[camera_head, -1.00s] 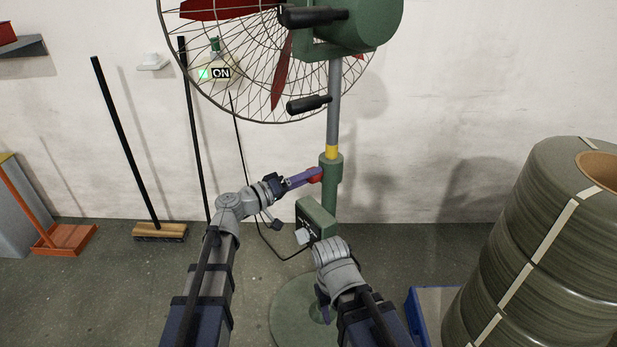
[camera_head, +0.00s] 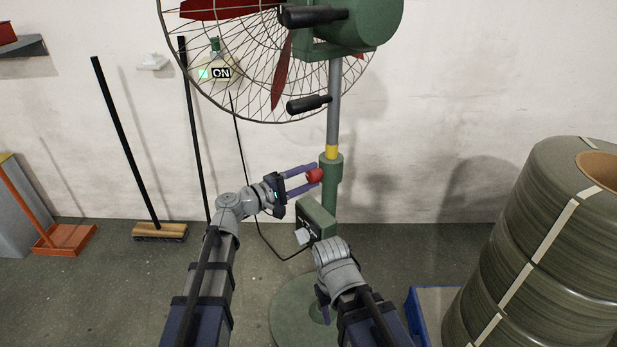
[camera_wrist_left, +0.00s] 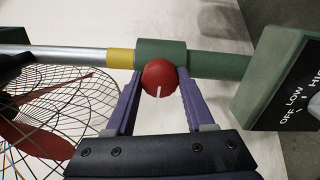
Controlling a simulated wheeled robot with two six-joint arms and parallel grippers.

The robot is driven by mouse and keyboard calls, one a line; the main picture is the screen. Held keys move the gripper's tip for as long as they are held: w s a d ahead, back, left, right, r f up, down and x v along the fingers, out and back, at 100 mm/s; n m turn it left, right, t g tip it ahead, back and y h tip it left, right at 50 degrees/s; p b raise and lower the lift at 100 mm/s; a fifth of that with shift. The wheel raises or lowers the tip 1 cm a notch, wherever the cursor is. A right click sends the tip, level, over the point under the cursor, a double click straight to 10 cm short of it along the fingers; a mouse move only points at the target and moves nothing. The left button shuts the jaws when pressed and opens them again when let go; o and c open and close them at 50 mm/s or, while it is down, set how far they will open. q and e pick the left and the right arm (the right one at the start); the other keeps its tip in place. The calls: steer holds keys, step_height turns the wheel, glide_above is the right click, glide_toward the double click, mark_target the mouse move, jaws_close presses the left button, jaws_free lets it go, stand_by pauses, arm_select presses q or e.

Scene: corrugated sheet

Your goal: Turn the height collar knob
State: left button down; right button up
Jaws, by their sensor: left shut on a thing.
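The red height collar knob (camera_head: 314,175) sits on the green collar (camera_head: 332,190) of the fan's post, below a yellow band. My left gripper (camera_head: 316,176) is shut on the knob, with one purple finger on each side of it. In the left wrist view the round knob (camera_wrist_left: 160,76) is between the fingertips, and its white line points toward the palm, tilted slightly. My right gripper (camera_head: 322,302) is low in front of the fan's base; its fingers are mostly hidden behind its own wrist.
A green control box (camera_head: 316,218) with a pale knob is on the post below the collar. The fan cage (camera_head: 270,70) and black handles are above. A stack of rolls (camera_head: 545,250) and a blue crate (camera_head: 420,305) are on the right. Brooms lean at the left wall.

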arm_select(q)
steer(key=shift+n, duration=0.4)
steer(key=shift+c, duration=1.3)
jaws_free()
steer(key=v, duration=0.7)
steer(key=shift+s+a, duration=0.25)
steer(key=shift+a, duration=0.1)
